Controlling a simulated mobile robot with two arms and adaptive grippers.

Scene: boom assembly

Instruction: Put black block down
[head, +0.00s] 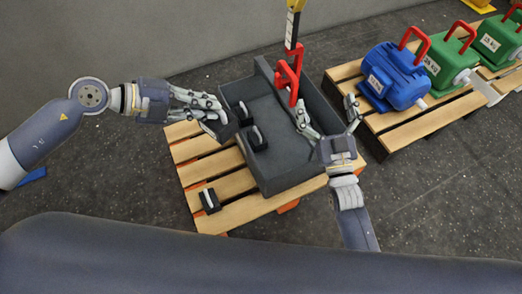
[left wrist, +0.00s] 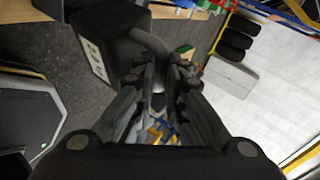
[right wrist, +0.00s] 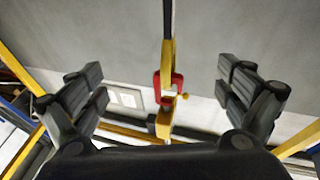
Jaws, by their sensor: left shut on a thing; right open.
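My left gripper (head: 219,110) is shut on the handle of a black block (head: 226,129), held at the left edge of the grey bin (head: 281,176). The left wrist view shows this block (left wrist: 108,42) with a pale label and a curved handle between the fingers (left wrist: 158,82). Whether it touches the bin is unclear. Another black block (head: 255,139) is in the bin, close to the held one. A further black block (head: 209,201) sits on the pallet in front. My right gripper (head: 327,110) is open and empty over the bin's right side; its spread fingers show in the right wrist view (right wrist: 168,95).
A red hook (head: 288,77) hangs above the bin from a yellow and black hoist part (head: 292,28). The bin stands on a wooden pallet (head: 219,186).

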